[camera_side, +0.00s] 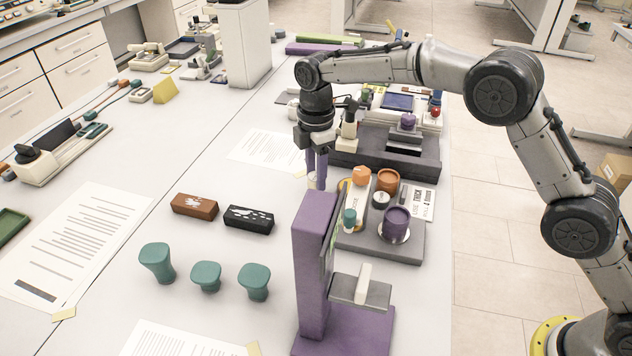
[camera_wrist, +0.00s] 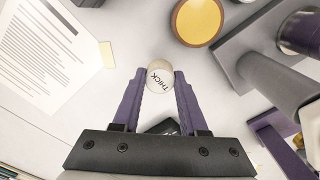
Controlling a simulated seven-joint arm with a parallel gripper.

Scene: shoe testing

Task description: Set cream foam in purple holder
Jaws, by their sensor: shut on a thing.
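A cream foam (camera_wrist: 160,77), a short round piece marked "THICK", is between the purple fingers of my gripper (camera_wrist: 160,90) in the wrist view. My gripper is shut on it. In the side view my gripper (camera_side: 316,172) points down, just behind the top of a purple stand, and its fingertips are partly hidden. The foam shows there only as a small pale patch (camera_side: 312,183). A purple cup-shaped holder (camera_side: 396,222) stands upright on a silvery disc on the grey tray (camera_side: 408,250), to the right of my gripper and apart from it.
The tall purple stand (camera_side: 312,265) rises in front of my gripper. An orange cup (camera_side: 388,180), an orange knob (camera_side: 361,175) and a teal-topped piece (camera_side: 349,220) stand near the holder. Brown (camera_side: 195,205) and black (camera_side: 248,219) blocks lie left. Teal pieces (camera_side: 206,277) stand front left.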

